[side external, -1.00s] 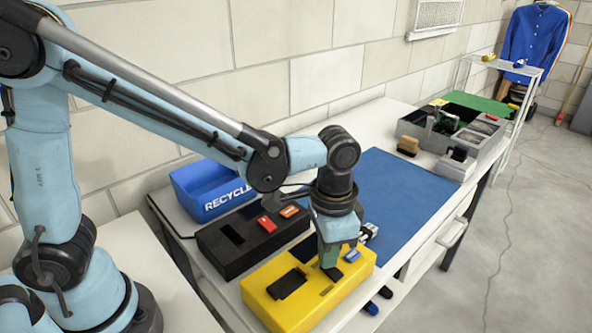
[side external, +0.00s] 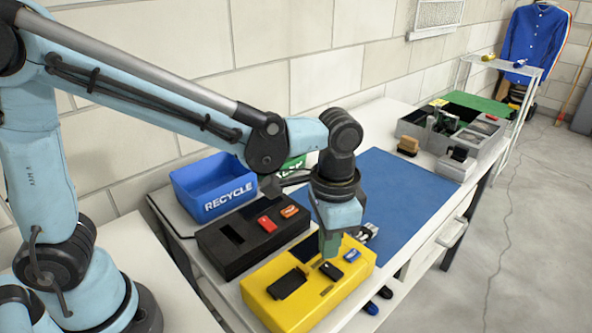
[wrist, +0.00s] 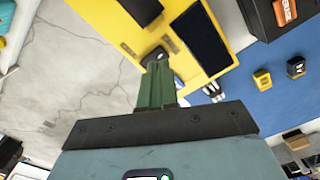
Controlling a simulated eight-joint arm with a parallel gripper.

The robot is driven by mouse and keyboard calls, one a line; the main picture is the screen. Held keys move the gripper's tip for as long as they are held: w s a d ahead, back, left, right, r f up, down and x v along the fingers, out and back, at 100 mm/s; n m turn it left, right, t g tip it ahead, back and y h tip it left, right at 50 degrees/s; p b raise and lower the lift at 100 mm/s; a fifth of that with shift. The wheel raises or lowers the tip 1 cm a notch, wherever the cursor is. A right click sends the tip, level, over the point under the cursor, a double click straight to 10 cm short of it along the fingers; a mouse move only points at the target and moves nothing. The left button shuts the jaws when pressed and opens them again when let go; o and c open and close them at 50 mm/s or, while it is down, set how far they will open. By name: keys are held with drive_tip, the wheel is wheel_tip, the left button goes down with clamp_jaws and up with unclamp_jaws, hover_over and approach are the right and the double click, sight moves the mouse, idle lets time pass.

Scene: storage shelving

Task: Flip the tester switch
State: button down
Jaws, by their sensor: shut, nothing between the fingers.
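The yellow tester box (side external: 318,302) sits at the near end of the bench. My gripper (side external: 329,254) has green fingers that are shut and empty, pointing down just above the switch. In the wrist view the fingertips (wrist: 157,65) overlap the switch (wrist: 153,56) on the yellow box (wrist: 120,28). I cannot tell whether they touch it or which way the switch is set.
A black box (side external: 235,258) with red and orange parts stands just behind the tester. A blue RECYCLE bin (side external: 212,188) and a green bin (side external: 293,164) are by the wall. The blue mat (side external: 405,190) is mostly clear. A grey organiser (side external: 470,165) stands at the far end.

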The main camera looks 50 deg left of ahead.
sight(323, 263)
drive_tip(key=shift+r, duration=1.95)
drive_tip(key=s+a+n+t, duration=0.2)
drive_tip(key=a+n+t, duration=0.1)
drive_tip(key=a, duration=0.5)
drive_tip(key=s+a+n+t, duration=0.1)
drive_tip(key=a+n+t, duration=0.2)
drive_tip(key=a, duration=0.5)
drive_tip(key=shift+s+a+r+t, duration=0.15)
drive_tip(key=shift+s+r+t, duration=0.2)
drive_tip(key=shift+t, duration=0.25)
